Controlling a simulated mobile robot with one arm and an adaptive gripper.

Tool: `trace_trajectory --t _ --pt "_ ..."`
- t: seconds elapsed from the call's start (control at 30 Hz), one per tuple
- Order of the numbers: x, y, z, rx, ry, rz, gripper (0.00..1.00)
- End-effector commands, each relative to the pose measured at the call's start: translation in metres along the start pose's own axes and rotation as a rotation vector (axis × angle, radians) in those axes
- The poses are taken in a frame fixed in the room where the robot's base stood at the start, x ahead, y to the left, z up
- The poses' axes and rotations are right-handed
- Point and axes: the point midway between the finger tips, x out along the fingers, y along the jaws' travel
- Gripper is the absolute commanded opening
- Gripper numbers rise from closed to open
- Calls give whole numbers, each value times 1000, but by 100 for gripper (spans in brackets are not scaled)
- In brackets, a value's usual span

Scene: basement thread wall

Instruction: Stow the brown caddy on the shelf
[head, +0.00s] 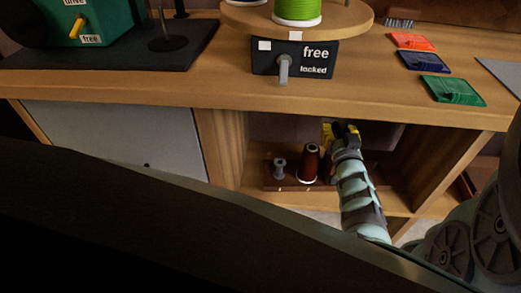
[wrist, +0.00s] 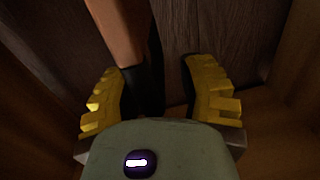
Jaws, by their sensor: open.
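The brown caddy (head: 287,187) appears as a low dark-brown tray on the shelf (head: 402,204) inside the open bay under the bench. A dark red-brown spool (head: 309,162) and a small grey spool (head: 279,168) stand upright on it. My gripper (head: 340,130) is in the upper part of the bay, at the caddy's right side, and hides part of it. In the wrist view my yellow fingers are open (wrist: 157,92). An orange-brown upright piece (wrist: 118,30) and a dark part show near the left finger; I cannot tell what they belong to or whether they touch.
The bench top (head: 215,80) overhangs the bay, with wooden side walls close by. A grey door panel (head: 115,137) is left of it. Above are a black lever box (head: 294,60), a turntable holding a green spool (head: 297,9), and coloured cards (head: 452,90).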

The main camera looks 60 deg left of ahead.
Motion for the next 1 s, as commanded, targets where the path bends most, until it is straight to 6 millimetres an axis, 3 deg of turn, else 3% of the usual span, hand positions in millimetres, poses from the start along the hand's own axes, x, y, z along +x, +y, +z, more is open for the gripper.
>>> trace_trajectory --t 0.37,1.0 --pt "-12 -1 2 0 -3 0 39" --pt "-106 -1 1 -1 -2 -1 39"
